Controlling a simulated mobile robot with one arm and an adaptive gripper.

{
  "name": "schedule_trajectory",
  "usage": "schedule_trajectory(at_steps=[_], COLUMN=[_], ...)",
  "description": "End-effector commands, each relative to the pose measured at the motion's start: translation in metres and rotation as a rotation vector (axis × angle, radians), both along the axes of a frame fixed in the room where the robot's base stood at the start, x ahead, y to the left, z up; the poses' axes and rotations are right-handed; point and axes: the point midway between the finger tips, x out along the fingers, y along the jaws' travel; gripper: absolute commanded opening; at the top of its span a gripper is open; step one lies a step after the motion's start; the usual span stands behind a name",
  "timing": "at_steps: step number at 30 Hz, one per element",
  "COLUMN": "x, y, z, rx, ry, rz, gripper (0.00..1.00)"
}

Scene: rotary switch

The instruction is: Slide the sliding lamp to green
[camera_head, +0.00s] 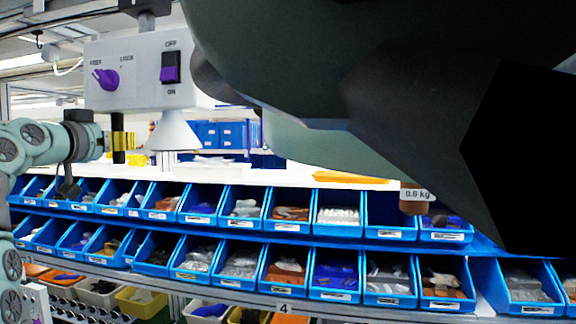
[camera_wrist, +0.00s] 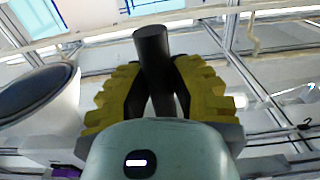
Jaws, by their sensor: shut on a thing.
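A white control box (camera_head: 135,60) hangs at the upper left of the head view. It has a purple rotary knob (camera_head: 106,79) and a purple rocker switch (camera_head: 170,69) marked OFF above and ON below. A white cone-shaped lamp (camera_head: 174,133) hangs under the box; no coloured light shows on it. In the wrist view its dark round opening (camera_wrist: 32,92) is at the left. My gripper (camera_head: 121,141), with yellow and black fingers, is just left of the lamp. In the wrist view my gripper (camera_wrist: 160,88) is shut on an upright black rod (camera_wrist: 153,50).
Two rows of blue bins (camera_head: 240,206) with small parts run below the box and lamp. A white surface lies behind them. A brown weight marked 0.6 kg (camera_head: 416,199) is at the right. My dark arm link covers the upper right of the head view.

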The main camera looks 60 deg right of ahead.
Motion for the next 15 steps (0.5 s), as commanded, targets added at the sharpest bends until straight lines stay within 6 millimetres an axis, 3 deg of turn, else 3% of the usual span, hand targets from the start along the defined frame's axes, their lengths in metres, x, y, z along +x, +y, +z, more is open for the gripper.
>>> schedule_trajectory(at_steps=[15], x=[0.0064], y=[0.003], z=[-0.0003], rx=[-0.002], ry=[0.001], rz=[0.003], gripper=[0.0])
